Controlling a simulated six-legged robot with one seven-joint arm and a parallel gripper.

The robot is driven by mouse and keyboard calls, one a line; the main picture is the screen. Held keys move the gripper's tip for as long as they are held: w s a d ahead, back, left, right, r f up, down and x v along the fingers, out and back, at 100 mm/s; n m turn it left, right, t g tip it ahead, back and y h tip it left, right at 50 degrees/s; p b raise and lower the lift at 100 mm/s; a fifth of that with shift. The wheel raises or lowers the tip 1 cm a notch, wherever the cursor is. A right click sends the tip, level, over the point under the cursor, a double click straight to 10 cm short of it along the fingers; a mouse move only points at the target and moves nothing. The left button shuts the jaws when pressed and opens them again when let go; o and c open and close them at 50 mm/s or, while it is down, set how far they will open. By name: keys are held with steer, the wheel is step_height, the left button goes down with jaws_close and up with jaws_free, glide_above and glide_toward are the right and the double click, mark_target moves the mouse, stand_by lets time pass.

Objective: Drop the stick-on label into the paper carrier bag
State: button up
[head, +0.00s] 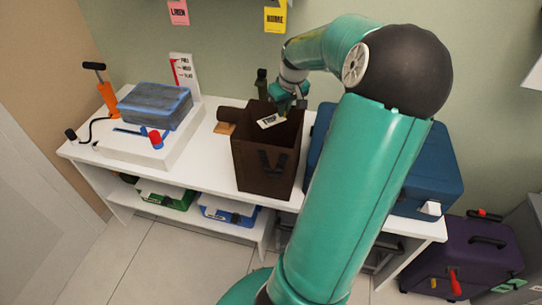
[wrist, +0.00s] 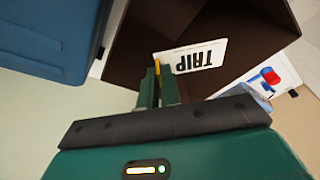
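The stick-on label (head: 269,121) is a white card with dark lettering; in the wrist view it (wrist: 192,57) reads "TRIP" upside down. My gripper (head: 292,98) is above the bag's opening, and its narrow fingers (wrist: 158,84) are close together at one edge of the label, with a thin yellow strip at their tips. The label appears held there, over the mouth of the bag. The paper carrier bag (head: 262,165) is dark brown, open at the top, and stands upright on the white bench. Its inside shows in the wrist view (wrist: 130,60); its bottom is hard to make out.
A blue case (head: 440,180) stands right of the bag, partly behind my arm. A grey-blue box (head: 155,105) on a white platform is at left on the bench (head: 205,160). Green and blue bins sit on the shelf below. A purple suitcase (head: 475,255) is on the floor at right.

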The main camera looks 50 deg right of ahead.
steer(key=o, duration=0.4)
steer(key=shift+o, duration=0.2)
steer(key=shift+s, duration=0.1)
steer(key=v, duration=1.4)
steer(key=shift+f, duration=0.1)
